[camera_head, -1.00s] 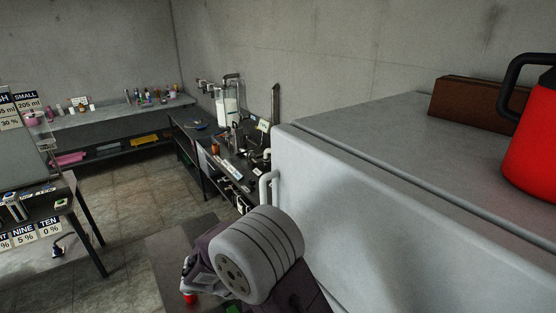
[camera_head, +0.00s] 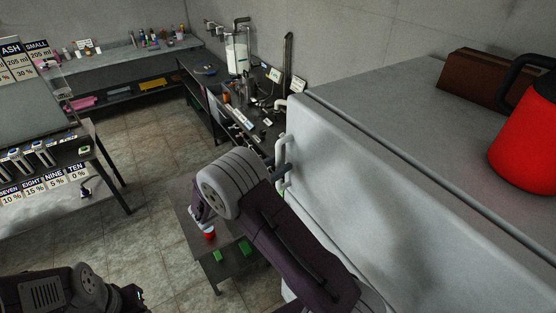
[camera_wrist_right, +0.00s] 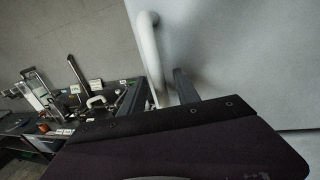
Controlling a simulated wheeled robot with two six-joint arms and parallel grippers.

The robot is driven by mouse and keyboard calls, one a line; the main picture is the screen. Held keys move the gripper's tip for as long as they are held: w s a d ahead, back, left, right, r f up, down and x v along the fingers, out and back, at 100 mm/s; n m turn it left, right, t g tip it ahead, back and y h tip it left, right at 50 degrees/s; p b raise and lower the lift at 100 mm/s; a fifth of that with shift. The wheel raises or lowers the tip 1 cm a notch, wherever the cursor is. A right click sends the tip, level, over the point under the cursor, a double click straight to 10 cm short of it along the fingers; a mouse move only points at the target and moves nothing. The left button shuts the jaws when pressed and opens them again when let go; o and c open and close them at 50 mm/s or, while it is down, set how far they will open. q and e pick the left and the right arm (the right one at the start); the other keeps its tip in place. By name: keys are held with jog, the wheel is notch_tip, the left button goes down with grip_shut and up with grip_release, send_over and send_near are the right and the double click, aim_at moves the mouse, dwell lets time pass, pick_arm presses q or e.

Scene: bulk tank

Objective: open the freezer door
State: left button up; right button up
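The freezer (camera_head: 400,200) is the large pale grey box filling the right side of the head view, with its door shut. Its white upright handle (camera_head: 281,180) is at the left edge of the front. In the right wrist view the handle (camera_wrist_right: 150,55) stands out from the grey door. My right gripper (camera_head: 283,171) is at the handle, mostly hidden behind my forearm. One dark finger (camera_wrist_right: 185,86) shows just right of the handle in the wrist view; whether the fingers grip it is unclear. My left arm is low at the left, its fingers not clearly seen.
A red jug (camera_head: 525,140) and a brown box (camera_head: 485,85) stand on top of the freezer. A low dark table (camera_head: 235,262) with a red cup (camera_head: 209,231) is below my right arm. Benches line the far walls. Tiled floor is open at centre left.

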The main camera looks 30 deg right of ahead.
jog(key=shift+d+f, duration=0.1)
jog(key=shift+d, duration=0.2)
jog(key=shift+a, duration=0.15)
grip_shut()
dwell(1.1)
